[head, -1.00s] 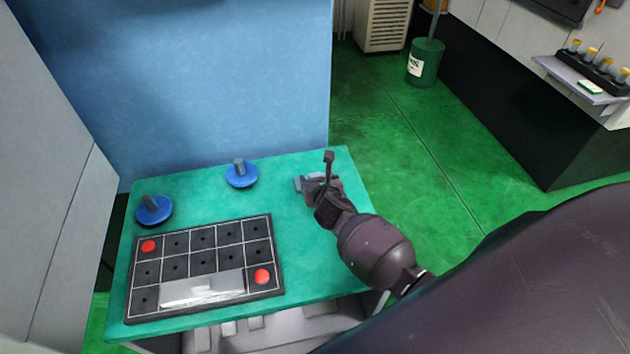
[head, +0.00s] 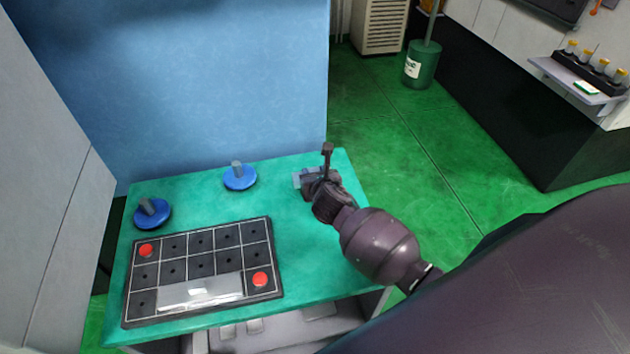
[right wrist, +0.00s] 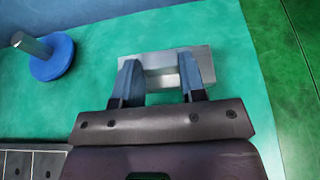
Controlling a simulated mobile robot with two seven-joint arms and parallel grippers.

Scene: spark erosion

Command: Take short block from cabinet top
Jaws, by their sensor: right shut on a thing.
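The short block (right wrist: 165,58) is a grey metallic piece on the green cabinet top (right wrist: 105,50), seen in the right wrist view. It also shows in the head view as a small pale grey piece (head: 298,180) near the back right of the top (head: 300,235). My right gripper (right wrist: 163,76) is shut on the block, with one blue-grey finger on each side of it. In the head view my right gripper (head: 308,184) is low over the top and hides part of the block. I cannot tell whether the block touches the top. My left gripper is out of view.
Two blue discs with grey pegs stand at the back (head: 239,178) and left (head: 152,213). A black gridded tray (head: 202,250) with two red discs and a clear-looking plate lies at the front left. A blue wall (head: 200,90) rises behind the top.

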